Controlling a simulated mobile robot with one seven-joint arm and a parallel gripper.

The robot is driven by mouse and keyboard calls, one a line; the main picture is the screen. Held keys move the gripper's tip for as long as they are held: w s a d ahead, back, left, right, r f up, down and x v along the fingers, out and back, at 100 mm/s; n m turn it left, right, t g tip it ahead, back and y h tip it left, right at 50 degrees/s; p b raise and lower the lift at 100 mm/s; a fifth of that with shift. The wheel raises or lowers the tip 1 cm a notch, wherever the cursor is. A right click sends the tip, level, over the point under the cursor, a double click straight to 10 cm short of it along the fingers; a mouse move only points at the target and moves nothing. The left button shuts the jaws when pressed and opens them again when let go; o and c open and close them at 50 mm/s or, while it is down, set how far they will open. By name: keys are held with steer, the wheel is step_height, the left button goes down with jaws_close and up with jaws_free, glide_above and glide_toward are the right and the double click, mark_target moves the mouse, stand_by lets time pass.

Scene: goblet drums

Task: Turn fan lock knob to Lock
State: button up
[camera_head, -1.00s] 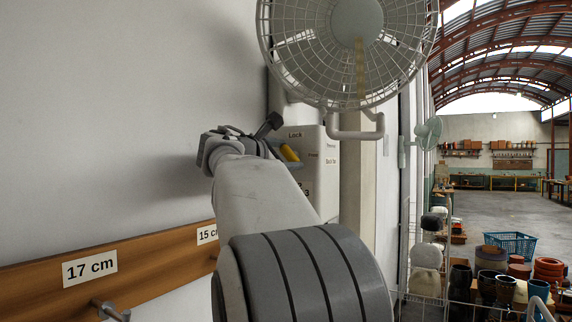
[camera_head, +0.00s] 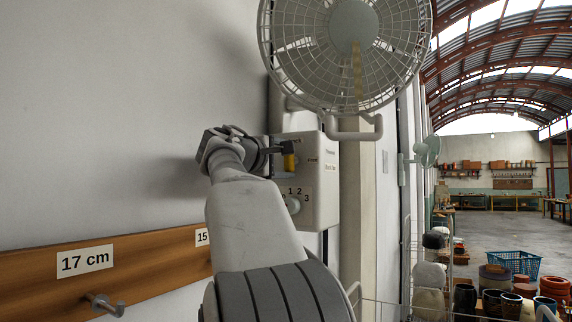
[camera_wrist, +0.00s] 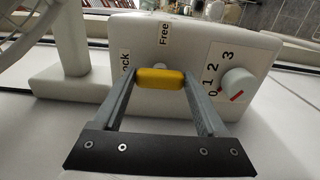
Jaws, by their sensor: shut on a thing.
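The fan lock knob is a yellow bar on the white control box; it shows in the wrist view (camera_wrist: 160,78) and small in the head view (camera_head: 289,162). My gripper (camera_wrist: 158,80) is shut on it, one finger at each end of the bar in the wrist view. The bar lies crosswise there, its left end toward the Lock label (camera_wrist: 125,72), which the left finger partly covers. The Free label (camera_wrist: 163,34) is above the knob. In the head view my gripper (camera_head: 285,150) is at the box's front.
A white speed knob (camera_wrist: 238,84) with marks 0 to 3 sits close to the right finger. The caged fan (camera_head: 345,50) and its bracket (camera_head: 355,131) are above the box. A wooden rail (camera_head: 140,263) with hooks runs along the wall at left.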

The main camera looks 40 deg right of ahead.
stand_by(0.4)
steer(key=o, duration=1.3)
steer(key=b+v, duration=0.3)
steer(key=v, duration=1.4)
steer(key=shift+s+a, duration=0.2)
